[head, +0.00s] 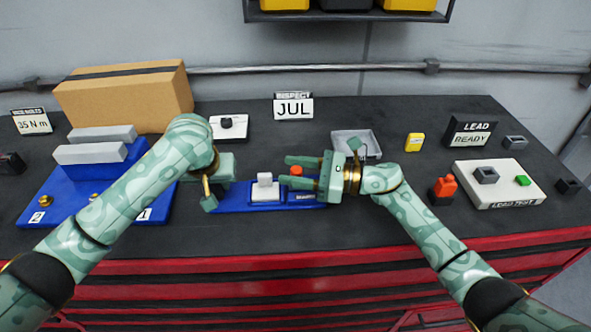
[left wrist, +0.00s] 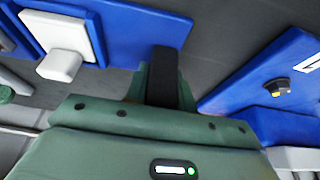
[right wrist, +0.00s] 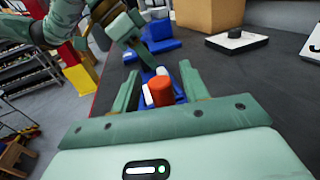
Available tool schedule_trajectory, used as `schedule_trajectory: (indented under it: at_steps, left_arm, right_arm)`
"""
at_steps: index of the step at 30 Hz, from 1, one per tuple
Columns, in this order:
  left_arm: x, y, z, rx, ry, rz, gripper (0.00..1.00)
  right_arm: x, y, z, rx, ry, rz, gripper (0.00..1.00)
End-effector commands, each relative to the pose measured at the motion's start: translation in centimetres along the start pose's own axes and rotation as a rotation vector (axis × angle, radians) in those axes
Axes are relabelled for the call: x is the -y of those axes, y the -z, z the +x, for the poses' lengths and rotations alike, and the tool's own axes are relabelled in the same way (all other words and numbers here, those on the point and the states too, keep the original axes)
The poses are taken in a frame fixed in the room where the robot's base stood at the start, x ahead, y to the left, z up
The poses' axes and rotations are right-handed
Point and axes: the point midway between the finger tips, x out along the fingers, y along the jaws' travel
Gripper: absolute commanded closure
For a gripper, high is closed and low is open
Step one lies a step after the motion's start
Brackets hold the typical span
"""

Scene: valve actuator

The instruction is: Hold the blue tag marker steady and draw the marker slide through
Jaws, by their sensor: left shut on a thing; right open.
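The blue tag marker (head: 232,206) lies on the dark bench between my arms. It carries a white slide block with an upright tab (head: 265,190) and an orange-red knob (head: 296,170) near its right end. My left gripper (head: 209,200) is shut on the marker's left end; the left wrist view shows the blue base (left wrist: 135,32) and the white tab (left wrist: 60,50) beside the dark fingers. My right gripper (head: 288,172) is open, its fingers pointing left. In the right wrist view the orange-red knob (right wrist: 160,92) shows between the open fingers, apart from both; the contact depth is unclear.
A blue stand with grey bars (head: 95,150) and a cardboard box (head: 125,95) are at the left. A grey tray (head: 357,143) sits behind my right gripper. A white lead test board (head: 500,185) and an orange-topped item (head: 443,190) stand right. The front bench edge is clear.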

Motion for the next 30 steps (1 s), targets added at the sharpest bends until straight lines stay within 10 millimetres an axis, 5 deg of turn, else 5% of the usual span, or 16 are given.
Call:
schedule_trajectory:
  at_steps: [6, 11, 17, 24, 30]
  left_arm:
    - [0.1, -0.4, 0.5, 0.011, 0.003, 0.0, 1.0]
    - [0.1, -0.4, 0.5, 0.011, 0.003, 0.0, 1.0]
    - [0.1, -0.4, 0.5, 0.011, 0.003, 0.0, 1.0]
    - [0.1, -0.4, 0.5, 0.011, 0.003, 0.0, 1.0]
    - [0.1, -0.4, 0.5, 0.011, 0.004, 0.0, 1.0]
  right_arm:
    - [0.0, 0.1, 0.0, 0.0, 0.001, 0.0, 0.55]
    - [0.0, 0.1, 0.0, 0.0, 0.001, 0.0, 1.0]
    - [0.2, 0.1, -0.5, -0.001, 0.002, 0.0, 1.0]
    - [1.1, 0.2, -3.7, -0.003, 0.004, 0.0, 1.0]
    - [1.1, 0.1, -3.9, -0.001, 0.004, 0.0, 1.0]
